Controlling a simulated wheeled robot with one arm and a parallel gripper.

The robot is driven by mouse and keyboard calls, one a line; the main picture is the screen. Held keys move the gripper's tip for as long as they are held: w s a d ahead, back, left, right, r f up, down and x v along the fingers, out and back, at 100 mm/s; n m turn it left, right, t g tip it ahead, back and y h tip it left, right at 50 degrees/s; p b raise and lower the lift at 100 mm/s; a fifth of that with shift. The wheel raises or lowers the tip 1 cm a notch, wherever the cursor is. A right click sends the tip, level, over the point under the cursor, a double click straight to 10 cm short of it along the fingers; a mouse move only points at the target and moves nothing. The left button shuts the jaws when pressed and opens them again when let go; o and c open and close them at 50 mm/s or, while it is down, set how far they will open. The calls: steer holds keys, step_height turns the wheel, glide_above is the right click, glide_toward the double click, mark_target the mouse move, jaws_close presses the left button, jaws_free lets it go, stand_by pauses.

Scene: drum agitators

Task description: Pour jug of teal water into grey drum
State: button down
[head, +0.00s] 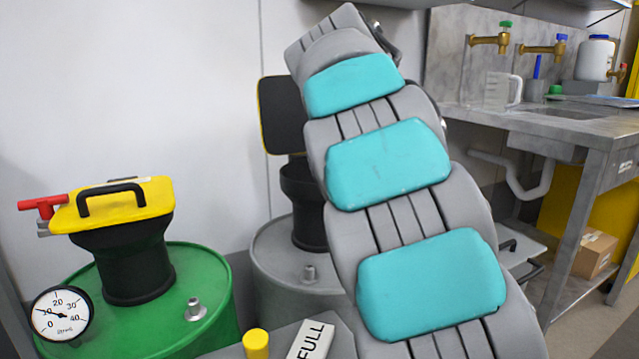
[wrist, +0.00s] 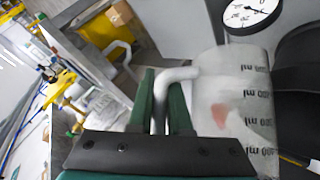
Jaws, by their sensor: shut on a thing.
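The grey drum (head: 268,262) stands in the middle of the head view, with a black agitator neck (head: 300,200) on top; my arm hides its right part. My gripper (wrist: 160,112) is shut on the white handle (wrist: 172,76) of a translucent jug (wrist: 232,105) in the wrist view. The jug has dark ml markings and a small reddish patch on its wall. No teal water can be made out in it, and I cannot tell its tilt. The gripper and held jug are hidden behind my arm in the head view.
A green drum (head: 205,262) with a yellow-topped agitator (head: 125,200) and gauge (head: 62,314) stands left. A sink bench (head: 560,122) with brass taps and another clear jug (head: 498,90) is at right. A cardboard box (head: 592,254) sits below. A gauge (wrist: 250,14) is close behind the held jug.

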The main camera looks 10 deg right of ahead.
step_height(320, 180, down, 9)
steer(key=s+d+m+t+y+b, duration=0.1)
steer(key=d+m+t+y+b, duration=0.1)
steer(key=b, duration=0.6)
steer(key=shift+s+d+m+t+y+b, duration=0.2)
steer(key=shift+s+m+t+y+b, duration=0.3)
steer(key=shift+y, duration=0.8)
steer(key=shift+w+r, duration=0.15)
